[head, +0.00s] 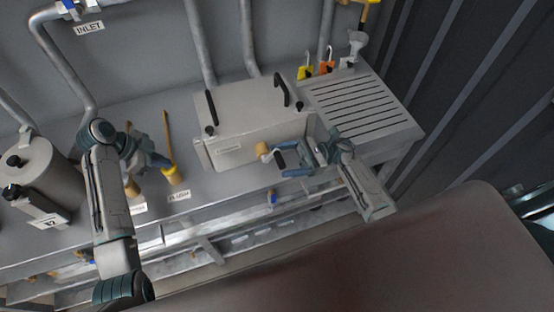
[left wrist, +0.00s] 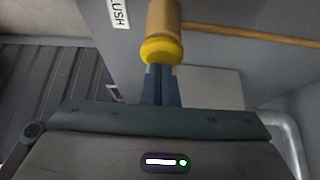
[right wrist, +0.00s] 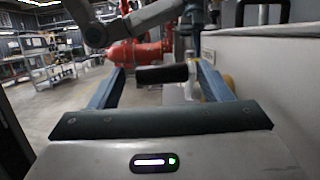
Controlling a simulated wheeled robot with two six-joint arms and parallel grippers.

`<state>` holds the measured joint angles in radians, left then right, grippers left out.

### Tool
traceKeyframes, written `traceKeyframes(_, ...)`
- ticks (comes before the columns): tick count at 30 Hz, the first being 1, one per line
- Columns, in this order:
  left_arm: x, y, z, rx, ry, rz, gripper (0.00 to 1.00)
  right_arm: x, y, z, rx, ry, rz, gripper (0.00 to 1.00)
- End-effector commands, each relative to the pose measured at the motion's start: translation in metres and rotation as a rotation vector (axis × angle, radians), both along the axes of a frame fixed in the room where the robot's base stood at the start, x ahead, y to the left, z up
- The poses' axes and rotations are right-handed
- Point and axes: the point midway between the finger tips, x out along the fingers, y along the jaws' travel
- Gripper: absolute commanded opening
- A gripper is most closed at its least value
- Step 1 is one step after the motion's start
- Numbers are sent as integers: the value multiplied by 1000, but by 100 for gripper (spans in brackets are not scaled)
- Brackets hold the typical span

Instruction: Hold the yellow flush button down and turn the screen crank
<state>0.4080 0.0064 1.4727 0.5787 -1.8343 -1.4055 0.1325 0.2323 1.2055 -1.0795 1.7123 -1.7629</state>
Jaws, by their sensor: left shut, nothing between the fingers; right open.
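The yellow flush button (head: 172,176) sits on a tan post above the FLUSH label on the bench. It also shows at the fingertips in the left wrist view (left wrist: 161,51). My left gripper (head: 165,163) is shut and empty, its tips at the yellow button; I cannot tell whether the button is pressed down. The screen crank has a tan hub (head: 263,150) on the front of the grey box and a black grip (head: 279,159). My right gripper (head: 287,165) is open. In the right wrist view the black grip (right wrist: 162,74) lies between its spread fingers (right wrist: 160,85).
The grey box (head: 235,150) has black handles on its lid. A slotted drain tray (head: 362,108) and yellow and orange padlocks (head: 326,68) are to its right. A grey canister (head: 38,175) stands at left.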

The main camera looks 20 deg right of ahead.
Motion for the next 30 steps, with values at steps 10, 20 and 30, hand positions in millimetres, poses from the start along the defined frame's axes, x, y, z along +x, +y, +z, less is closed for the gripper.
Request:
traceKeyframes(10, 0, 0, -1, 1, 1, 1, 0, -1, -41, -12, -1, 1, 0, 72)
traceKeyframes(20, 0, 0, -1, 1, 1, 1, 0, -1, -43, -12, -7, 0, 1, 72)
traceKeyframes(30, 0, 1, -1, 1, 1, 1, 0, 1, -76, 4, -264, -3, -1, 72)
